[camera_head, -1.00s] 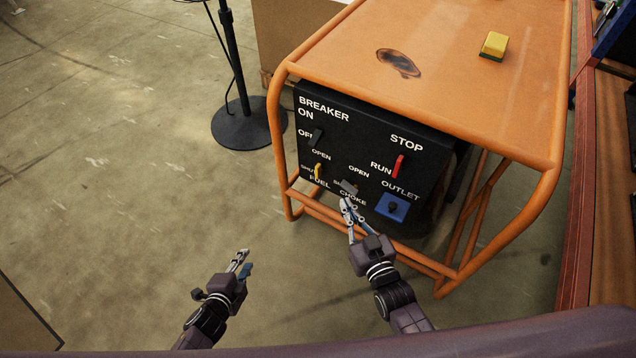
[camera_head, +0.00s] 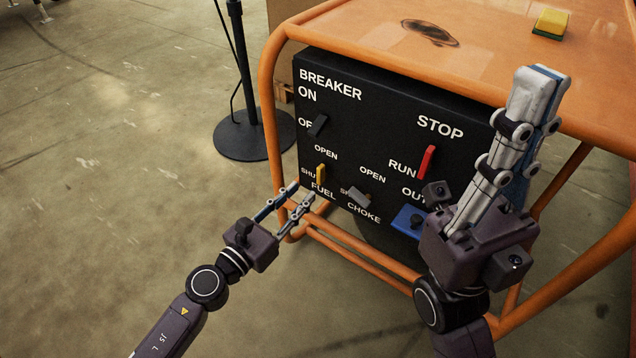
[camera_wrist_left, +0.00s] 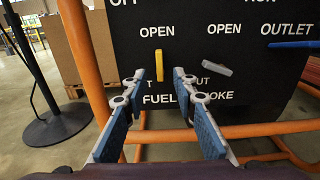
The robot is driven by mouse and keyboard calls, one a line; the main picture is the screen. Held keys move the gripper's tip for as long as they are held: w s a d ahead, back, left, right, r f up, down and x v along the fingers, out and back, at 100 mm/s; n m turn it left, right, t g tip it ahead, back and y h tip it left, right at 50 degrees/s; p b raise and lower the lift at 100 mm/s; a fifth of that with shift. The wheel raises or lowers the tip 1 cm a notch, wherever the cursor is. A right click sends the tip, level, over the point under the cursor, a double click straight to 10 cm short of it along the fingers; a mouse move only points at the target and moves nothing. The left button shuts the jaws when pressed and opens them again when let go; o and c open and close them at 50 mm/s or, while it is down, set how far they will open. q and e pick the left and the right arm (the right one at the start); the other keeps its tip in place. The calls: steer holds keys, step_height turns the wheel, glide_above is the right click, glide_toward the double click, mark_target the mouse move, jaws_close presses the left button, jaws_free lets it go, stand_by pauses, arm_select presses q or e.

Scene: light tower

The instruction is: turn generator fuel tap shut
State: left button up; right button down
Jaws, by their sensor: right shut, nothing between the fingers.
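The yellow fuel tap (camera_head: 320,174) is on the black generator panel (camera_head: 345,128), above the word FUEL. Its handle stands upright, below OPEN and to the right of SHUT. It also shows in the left wrist view (camera_wrist_left: 159,66), just beyond the fingertips and between them. My left gripper (camera_head: 299,192) is open and empty, its fingers pointing at the panel just below and left of the tap, with no visible contact. My right gripper (camera_head: 538,84) is shut and empty, raised in front of the panel's right side, and hides part of the OUTLET label.
The orange tubular frame (camera_head: 270,110) surrounds the panel, with lower rails beneath it. The grey choke lever (camera_head: 359,197), red run/stop lever (camera_head: 427,161) and dark breaker switch (camera_head: 318,125) are nearby. A black post base (camera_head: 250,138) stands left.

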mark_target(318, 176)
arm_select(q)
steer(key=x, duration=0.7)
steer(key=shift+w, duration=0.1)
steer(key=shift+c, duration=0.2)
jaws_close()
